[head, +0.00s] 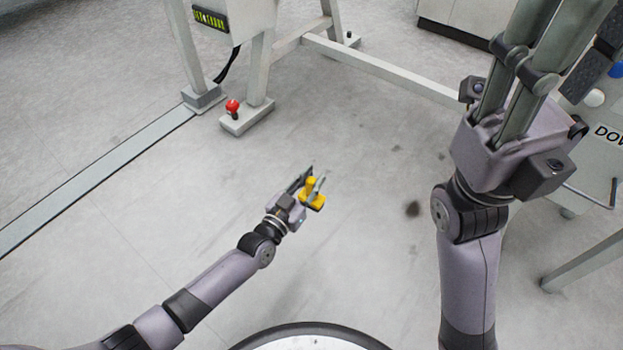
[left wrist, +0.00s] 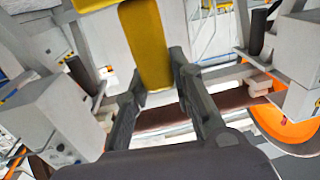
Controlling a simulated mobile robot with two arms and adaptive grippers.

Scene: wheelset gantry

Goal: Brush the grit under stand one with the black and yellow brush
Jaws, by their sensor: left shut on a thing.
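My left gripper (head: 309,186) is shut on the brush (head: 314,202), whose yellow part shows between the fingers, above the open floor. Which stand is stand one is unclear.
A pale gantry leg (head: 260,70) stands on a foot (head: 247,117) with a red knob (head: 233,107). A low crossbar (head: 385,70) runs right from it. A grey floor strip (head: 95,180) lies at left. The middle floor is clear. An orange curved part (left wrist: 285,125) shows in the left wrist view.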

